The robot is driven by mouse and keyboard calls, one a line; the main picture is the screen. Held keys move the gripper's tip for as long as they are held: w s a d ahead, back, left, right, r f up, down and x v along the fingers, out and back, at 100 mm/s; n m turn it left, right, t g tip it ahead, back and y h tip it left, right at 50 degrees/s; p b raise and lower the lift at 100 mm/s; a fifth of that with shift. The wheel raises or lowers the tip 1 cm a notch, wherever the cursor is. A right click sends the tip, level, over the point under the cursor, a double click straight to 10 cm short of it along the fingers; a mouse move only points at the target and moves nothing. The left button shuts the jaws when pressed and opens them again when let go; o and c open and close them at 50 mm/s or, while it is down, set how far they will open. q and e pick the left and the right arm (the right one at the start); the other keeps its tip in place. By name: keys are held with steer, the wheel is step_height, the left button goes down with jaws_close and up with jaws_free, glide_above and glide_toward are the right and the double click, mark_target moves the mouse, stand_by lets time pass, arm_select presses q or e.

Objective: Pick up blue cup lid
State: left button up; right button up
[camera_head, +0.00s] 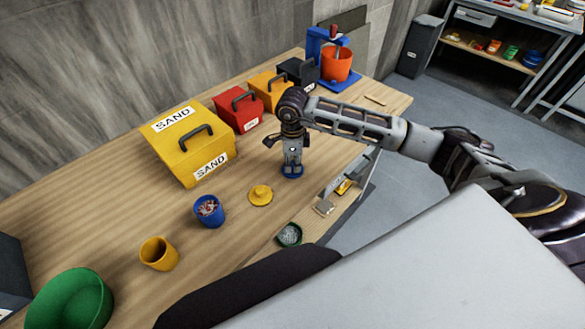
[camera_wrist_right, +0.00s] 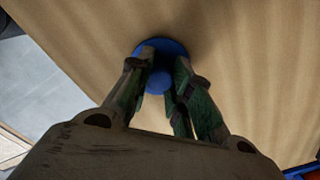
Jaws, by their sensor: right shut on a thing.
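The blue cup lid (camera_head: 292,173) is on or just above the wooden table, under my right gripper (camera_head: 293,166). In the right wrist view the lid (camera_wrist_right: 162,50) is a blue disc with a round knob. The fingers of my right gripper (camera_wrist_right: 162,80) are closed around the knob. I cannot tell whether the lid touches the table. A blue cup (camera_head: 209,211) with reddish and white bits inside stands uncovered to the left. My left gripper does not show.
A yellow lid (camera_head: 261,195) lies between the blue cup and my right gripper. A yellow cup (camera_head: 158,253), a green bowl (camera_head: 72,300) and a green container (camera_head: 289,235) stand nearer. A yellow sand box (camera_head: 183,145) and a red box (camera_head: 238,107) stand behind.

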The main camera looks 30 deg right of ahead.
mark_target(293, 164)
steer(key=shift+r, duration=0.1)
steer(key=shift+r+b, duration=0.75)
steer(key=shift+r, duration=4.15)
steer(key=shift+r, duration=0.1)
steer(key=shift+s+a+r+p, duration=0.1)
steer(key=shift+a+r+p, duration=0.05)
steer(key=shift+r+p, duration=0.45)
steer(key=shift+a+r+p, duration=0.15)
steer(key=shift+r+p, duration=0.3)
steer(key=shift+p, duration=0.2)
